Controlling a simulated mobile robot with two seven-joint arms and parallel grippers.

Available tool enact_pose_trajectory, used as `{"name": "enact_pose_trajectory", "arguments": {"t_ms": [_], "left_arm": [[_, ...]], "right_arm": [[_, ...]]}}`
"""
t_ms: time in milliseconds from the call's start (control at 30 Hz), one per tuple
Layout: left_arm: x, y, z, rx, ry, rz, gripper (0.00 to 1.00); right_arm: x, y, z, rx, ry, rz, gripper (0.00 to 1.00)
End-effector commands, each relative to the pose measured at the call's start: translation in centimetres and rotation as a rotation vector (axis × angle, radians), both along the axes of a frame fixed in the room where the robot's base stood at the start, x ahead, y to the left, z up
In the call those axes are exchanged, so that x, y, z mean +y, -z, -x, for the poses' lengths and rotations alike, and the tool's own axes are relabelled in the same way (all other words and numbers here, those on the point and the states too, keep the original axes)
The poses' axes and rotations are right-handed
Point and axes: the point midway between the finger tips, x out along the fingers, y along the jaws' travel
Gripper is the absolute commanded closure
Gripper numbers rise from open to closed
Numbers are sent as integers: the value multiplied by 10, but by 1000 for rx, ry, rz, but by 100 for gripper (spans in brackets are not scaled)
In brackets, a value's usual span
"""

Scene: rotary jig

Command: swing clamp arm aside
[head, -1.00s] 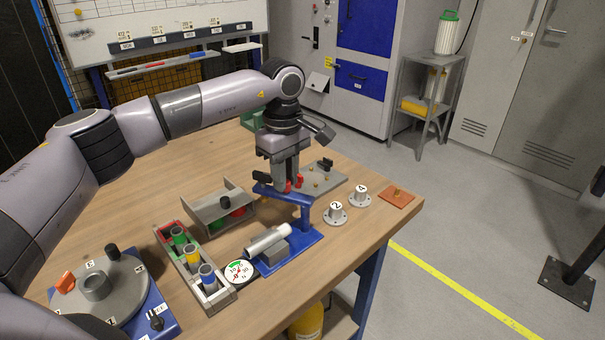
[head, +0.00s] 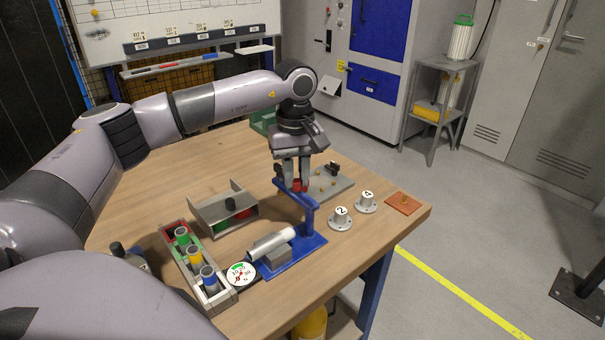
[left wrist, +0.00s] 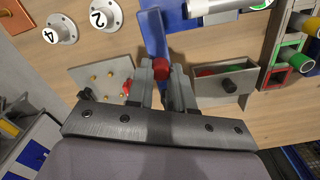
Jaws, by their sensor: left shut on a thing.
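The blue clamp arm (head: 296,194) runs from the top of its upright post on the blue clamp base (head: 312,242), pointing toward the back left. A silver cylinder (head: 272,243) lies in a grey cradle on that base, and the arm's free end is away from it. My left gripper (head: 291,178) points down at the arm's free end and is shut on its red knob. In the left wrist view the red knob (left wrist: 161,68) sits between the fingers, with the blue arm (left wrist: 153,35) extending beyond. My right gripper is not in view.
A grey plate with pegs (head: 335,187) lies just behind the clamp. Two white numbered knobs (head: 341,219) and an orange plate (head: 404,202) are to its right. A grey bin (head: 212,217), a parts tray (head: 170,239) and a dial gauge (head: 241,274) are left. My arm link covers the front left.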

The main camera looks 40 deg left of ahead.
Motion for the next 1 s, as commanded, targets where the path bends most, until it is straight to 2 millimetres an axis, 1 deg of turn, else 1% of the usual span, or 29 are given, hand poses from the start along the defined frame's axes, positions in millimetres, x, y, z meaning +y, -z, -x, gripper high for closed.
{"name": "enact_pose_trajectory", "arguments": {"t_ms": [267,300,333,367,667,767,1000], "left_arm": [[-1,-1,-1,-3,6,3,100],[-1,-1,-1,-3,5,3,66],[-1,-1,-1,-3,5,3,56],[-1,-1,-1,-2,5,2,53],[-1,-2,-1,-2,2,1,53],[-1,-11,-1,-4,2,1,53],[-1,-50,-1,-6,3,3,53]], "right_arm": [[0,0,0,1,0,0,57],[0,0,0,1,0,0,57],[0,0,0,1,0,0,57],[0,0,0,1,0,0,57],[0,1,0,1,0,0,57],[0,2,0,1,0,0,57],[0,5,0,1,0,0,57]]}}
